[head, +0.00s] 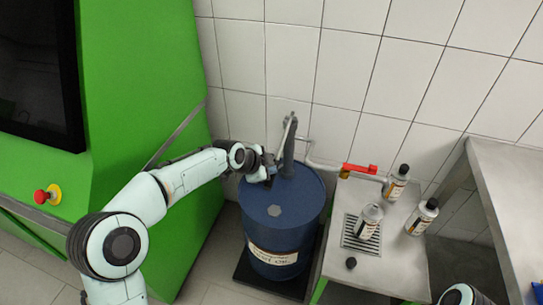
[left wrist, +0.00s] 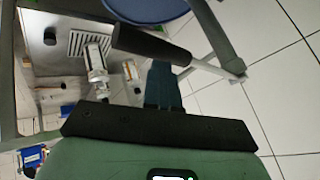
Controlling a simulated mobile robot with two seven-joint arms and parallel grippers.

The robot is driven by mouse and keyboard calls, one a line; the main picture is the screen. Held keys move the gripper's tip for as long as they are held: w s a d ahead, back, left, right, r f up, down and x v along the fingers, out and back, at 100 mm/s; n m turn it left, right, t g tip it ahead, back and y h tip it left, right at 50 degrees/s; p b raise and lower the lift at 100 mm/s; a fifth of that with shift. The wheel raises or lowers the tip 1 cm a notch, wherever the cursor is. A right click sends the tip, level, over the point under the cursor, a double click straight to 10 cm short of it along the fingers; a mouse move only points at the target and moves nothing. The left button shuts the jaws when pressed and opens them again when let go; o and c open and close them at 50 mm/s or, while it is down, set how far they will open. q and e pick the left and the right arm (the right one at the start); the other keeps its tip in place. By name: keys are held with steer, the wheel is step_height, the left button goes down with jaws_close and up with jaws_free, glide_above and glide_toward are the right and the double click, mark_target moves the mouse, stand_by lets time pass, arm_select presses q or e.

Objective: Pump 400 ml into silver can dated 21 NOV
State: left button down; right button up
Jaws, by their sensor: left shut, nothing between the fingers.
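My left gripper (head: 268,171) is at the pump, shut and empty. In the left wrist view its fingers (left wrist: 164,84) are beside the pump lever's black grip (left wrist: 150,42); I cannot tell whether they touch it. A silver can (head: 369,220) without a visible black cap stands on the drain grate (head: 352,238), below the pipe's end. Two more cans with black caps stand to its right, one at the back (head: 396,186) and one nearer (head: 421,218). Their dates are unreadable.
A red valve handle (head: 360,169) sits on the pipe. A loose black cap (head: 351,263) lies on the small metal table (head: 385,275). A green machine (head: 145,80) with a red button (head: 40,196) stands left. A steel bench (head: 515,190) stands right.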

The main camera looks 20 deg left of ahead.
arm_select(q)
steer(key=shift+s+f+b, duration=0.15)
steer(key=shift+f+b, duration=0.4)
steer(key=shift+f, duration=0.25)
arm_select(e)
steer(key=shift+s+f, duration=0.15)
steer(key=shift+f, duration=0.45)
arm_select(q)
steer(key=shift+r, duration=0.15)
arm_select(e)
steer(key=shift+r, duration=0.1)
arm_select(q)
steer(key=shift+w+r+p, duration=0.15)
steer(key=shift+r+p, duration=0.6)
steer(key=shift+r, duration=0.25)
steer(key=shift+w+r+p, duration=0.1)
steer(key=shift+r+p, duration=0.65)
steer(key=shift+r, duration=0.25)
step_height(320, 180, up, 6)
steer(key=p, duration=0.3)
steer(key=shift+w+p, duration=0.4)
arm_select(e)
steer(key=w+r, duration=0.3)
steer(key=r, duration=0.4)
steer(key=shift+r, duration=0.15)
arm_select(q)
steer(key=shift+r, duration=0.1)
